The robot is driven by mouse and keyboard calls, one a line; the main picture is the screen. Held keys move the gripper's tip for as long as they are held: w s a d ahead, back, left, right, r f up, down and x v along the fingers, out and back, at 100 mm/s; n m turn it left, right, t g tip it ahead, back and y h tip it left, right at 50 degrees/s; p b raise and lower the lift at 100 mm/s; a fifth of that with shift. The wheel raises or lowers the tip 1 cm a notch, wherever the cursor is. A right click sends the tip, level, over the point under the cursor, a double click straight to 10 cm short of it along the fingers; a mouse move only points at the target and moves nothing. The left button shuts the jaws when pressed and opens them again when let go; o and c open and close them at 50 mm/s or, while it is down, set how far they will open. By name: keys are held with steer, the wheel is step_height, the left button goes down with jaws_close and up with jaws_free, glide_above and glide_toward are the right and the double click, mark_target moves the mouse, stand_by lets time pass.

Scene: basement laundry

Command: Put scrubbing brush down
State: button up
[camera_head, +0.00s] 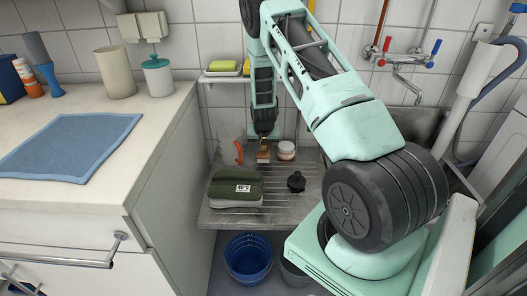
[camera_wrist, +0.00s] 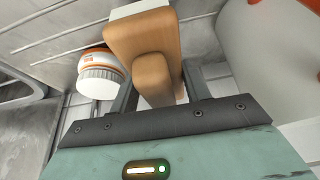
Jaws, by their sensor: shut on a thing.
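The scrubbing brush (camera_head: 264,153) has a wooden body and is held over the back of the ribbed metal drainboard (camera_head: 274,207). In the wrist view the brush (camera_wrist: 142,38) shows its tan wooden body and a rounded grip, with a pale strip at its far edge. My gripper (camera_head: 263,136) is shut on the grip from above. Its fingers (camera_wrist: 156,92) flank the grip in the wrist view. I cannot tell whether the brush touches the drainboard.
A white jar (camera_head: 286,150) stands close to the brush. A green bundle (camera_head: 235,184), a black knob-like object (camera_head: 296,181) and an orange item (camera_head: 239,152) are also there. The drainboard's front right is bare. A blue bucket (camera_head: 248,260) stands below.

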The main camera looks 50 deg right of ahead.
step_height(320, 180, down, 3)
steer(key=shift+d+f, duration=0.1)
steer(key=shift+d, duration=0.05)
steer(key=shift+w+d+f, duration=0.1)
steer(key=shift+w+d, duration=0.1)
steer(key=shift+w, duration=0.05)
steer(key=shift+f, duration=0.2)
steer(key=o, duration=1.1)
steer(key=shift+r, duration=0.2)
